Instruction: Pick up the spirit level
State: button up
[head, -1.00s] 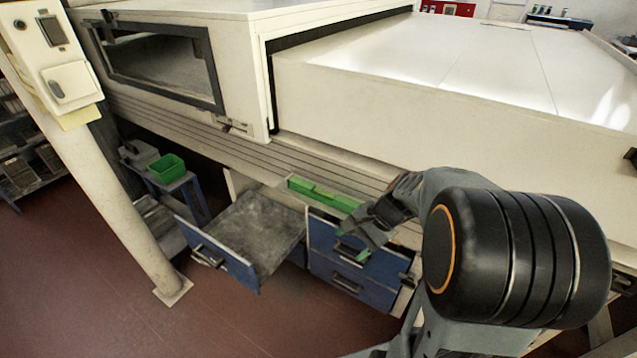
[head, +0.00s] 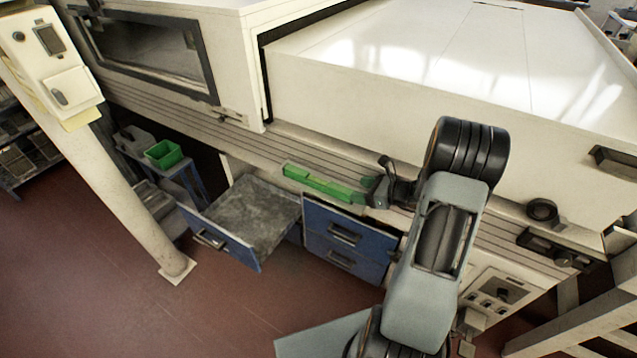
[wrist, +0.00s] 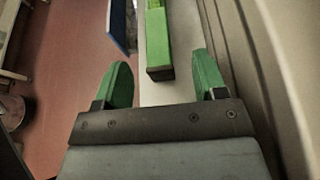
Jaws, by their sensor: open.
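The spirit level (head: 322,184) is a long green bar lying on the pale ledge above the blue drawers in the head view. Its near end, with a dark end cap, shows in the wrist view (wrist: 159,45). My gripper (head: 372,189) is beside the right end of the level in the head view. In the wrist view its two green fingertips (wrist: 160,80) are spread apart and empty. The level's near end lies just ahead of them, between their lines. The far part of the level is cut off by the wrist view's top edge.
An open drawer (head: 248,217) juts out below the ledge, left of the closed blue drawers (head: 345,243). The large white tunnel housing (head: 400,75) rises behind the ledge. A green bin (head: 164,153) sits on a small stand at left, near a pale column (head: 125,195).

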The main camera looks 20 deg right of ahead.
aim_at(342, 189)
jog(key=shift+p+x, duration=0.3)
jog(key=shift+x, duration=2.9)
jog(key=shift+s+a+f, duration=0.1)
jog(key=shift+s+f, duration=0.05)
jog(key=shift+f, duration=0.05)
jog(key=shift+c, duration=0.5)
grip_shut()
jog(key=shift+r, duration=0.15)
